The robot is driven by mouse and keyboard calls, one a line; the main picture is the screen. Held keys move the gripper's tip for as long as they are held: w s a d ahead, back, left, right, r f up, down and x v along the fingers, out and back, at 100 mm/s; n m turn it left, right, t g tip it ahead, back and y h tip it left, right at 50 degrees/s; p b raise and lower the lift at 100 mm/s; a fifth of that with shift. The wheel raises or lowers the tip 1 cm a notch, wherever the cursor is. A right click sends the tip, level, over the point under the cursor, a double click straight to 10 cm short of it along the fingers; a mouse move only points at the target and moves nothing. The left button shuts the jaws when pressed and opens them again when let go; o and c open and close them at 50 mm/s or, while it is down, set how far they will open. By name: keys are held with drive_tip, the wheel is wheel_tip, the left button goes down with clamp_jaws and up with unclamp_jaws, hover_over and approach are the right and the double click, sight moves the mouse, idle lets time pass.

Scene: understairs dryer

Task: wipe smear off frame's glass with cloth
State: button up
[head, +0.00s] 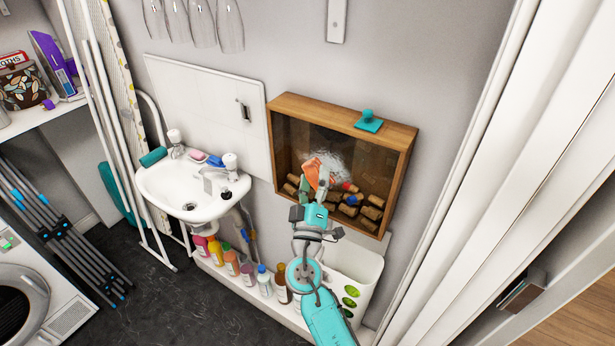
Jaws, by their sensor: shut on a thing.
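A wooden box frame (403,165) with a glass front hangs on the wall right of the sink, with several corks (372,212) behind the glass. A whitish smear (338,160) shows on the middle of the glass. My gripper (314,186) is in front of the glass, shut on an orange cloth (313,171). The cloth overlaps the left part of the smear in this view. I cannot tell whether it touches the glass. My gripper and the cloth hide part of the smear and some corks.
A teal knobbed object (368,121) stands on the frame's top. A white sink (190,190) is to the left. Several bottles (247,276) line the ledge below, beside a white bin (357,270). White door trim (470,150) bounds the right side.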

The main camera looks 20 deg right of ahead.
sight(352, 167)
drive_tip(key=shift+s+d, duration=0.9)
drive_tip(key=shift+s, duration=0.35)
drive_tip(key=shift+s+d, duration=0.9)
drive_tip(key=shift+s, duration=0.3)
drive_tip(key=shift+s+d, duration=0.9)
drive_tip(key=shift+s, duration=0.35)
drive_tip(key=shift+r, duration=0.95)
drive_tip(key=shift+w+a, duration=1.5)
drive_tip(key=shift+w, duration=0.55)
drive_tip(key=shift+w+a, duration=1.45)
drive_tip(key=shift+w, duration=0.65)
drive_tip(key=shift+w+a, duration=1.5)
drive_tip(key=shift+w, duration=0.55)
drive_tip(key=shift+r, duration=0.85)
drive_tip(key=shift+s+d, duration=1.5)
drive_tip(key=shift+s, duration=0.55)
drive_tip(key=shift+s+d, duration=1.55)
drive_tip(key=shift+s, duration=0.5)
drive_tip(key=shift+s+d, duration=1.5)
drive_tip(key=shift+s, duration=0.55)
